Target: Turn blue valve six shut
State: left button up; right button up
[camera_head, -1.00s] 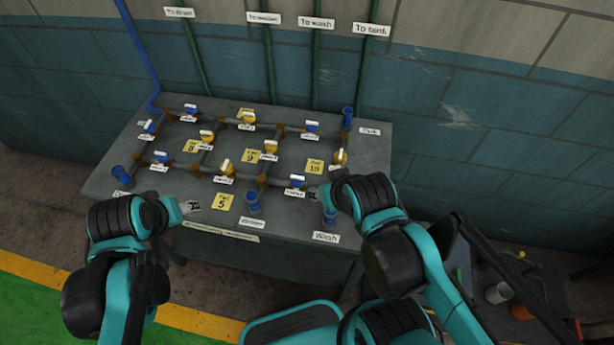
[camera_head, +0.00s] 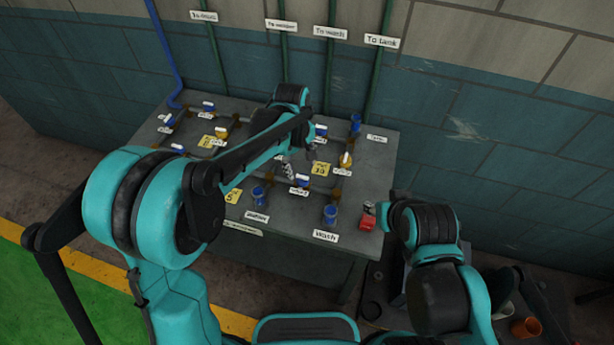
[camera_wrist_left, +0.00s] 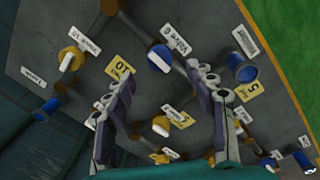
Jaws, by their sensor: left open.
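Blue valve six (camera_wrist_left: 158,60) is a blue knob with a white bar handle in the left wrist view, beside a label that reads upside down as valve 6. In the head view it is the blue valve (camera_head: 303,181) near the table's front. My left gripper (camera_head: 289,170) is just to its left there, over the table. In the left wrist view my left gripper (camera_wrist_left: 158,112) is open and empty, its fingers spread wide, with the valve beyond the tips, apart from them. My right gripper (camera_head: 378,210) is by the table's right edge; its fingers are hard to make out.
Yellow valve ten (camera_wrist_left: 71,58) and a yellow tag (camera_wrist_left: 119,68) are nearby. A blue pipe end (camera_wrist_left: 240,67) stands on the other side. A red object (camera_head: 367,218) is at the table's right edge by my right arm. My left arm hides several valves.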

aim_at(302, 177)
pick_arm(q)
jog(key=f, duration=0.3)
jog(key=f+b, duration=0.1)
jog(key=f, duration=0.2)
jog(key=shift+w+d+f+b, duration=0.1)
jog(key=shift+w+d+b, duration=0.1)
jog(key=shift+b, duration=0.1)
jog(key=c, duration=1.2)
